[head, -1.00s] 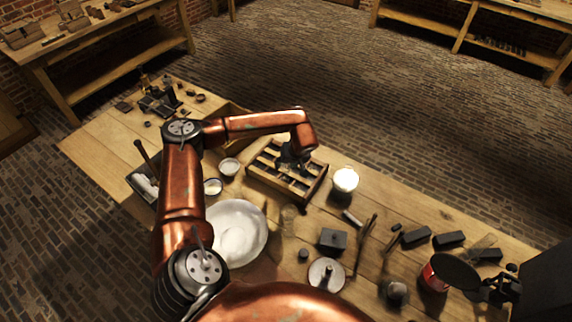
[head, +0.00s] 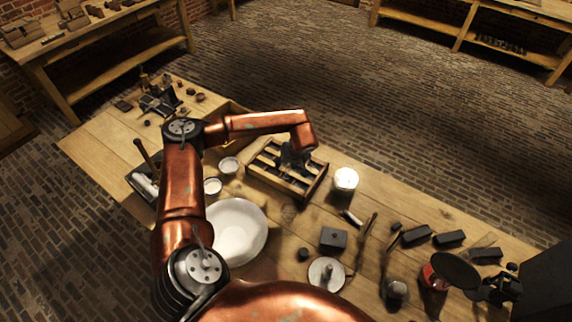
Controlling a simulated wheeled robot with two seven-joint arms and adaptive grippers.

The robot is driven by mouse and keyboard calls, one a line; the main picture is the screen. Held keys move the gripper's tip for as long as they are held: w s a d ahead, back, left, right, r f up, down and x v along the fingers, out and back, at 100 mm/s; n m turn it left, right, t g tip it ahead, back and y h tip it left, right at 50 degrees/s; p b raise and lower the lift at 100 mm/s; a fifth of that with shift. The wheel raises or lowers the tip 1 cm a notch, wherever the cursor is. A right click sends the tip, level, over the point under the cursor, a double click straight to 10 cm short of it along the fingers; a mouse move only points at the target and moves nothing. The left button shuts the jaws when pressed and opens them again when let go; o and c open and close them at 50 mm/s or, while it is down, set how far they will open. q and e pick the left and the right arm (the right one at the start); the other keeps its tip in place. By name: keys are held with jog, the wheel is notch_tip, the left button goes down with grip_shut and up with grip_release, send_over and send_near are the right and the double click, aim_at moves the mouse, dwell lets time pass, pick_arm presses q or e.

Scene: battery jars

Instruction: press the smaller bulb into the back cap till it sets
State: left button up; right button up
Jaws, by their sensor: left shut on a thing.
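My left gripper (head: 292,162) is over the wooden compartment tray (head: 257,177), pointing down into it. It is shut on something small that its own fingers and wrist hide. I cannot make out the smaller bulb or the back cap at this size, so whether they touch is not visible. Dark strips and small dark items show in the tray's slots. My right gripper does not show clearly anywhere in the view.
A bright white jar (head: 346,179) stands right of the tray. Dark blocks (head: 450,238) and a red pot (head: 431,279) lie further right.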

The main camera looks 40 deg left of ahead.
pick_arm(q)
jog(key=shift+s+f+b, duration=0.1)
jog(key=shift+f+b, duration=0.4)
jog(key=shift+f, duration=0.65)
dwell(5.0)
dwell(0.4)
jog(key=o, duration=1)
jog(key=shift+r, duration=0.1)
jog(key=v, duration=1.2)
jog(key=shift+a, duration=0.1)
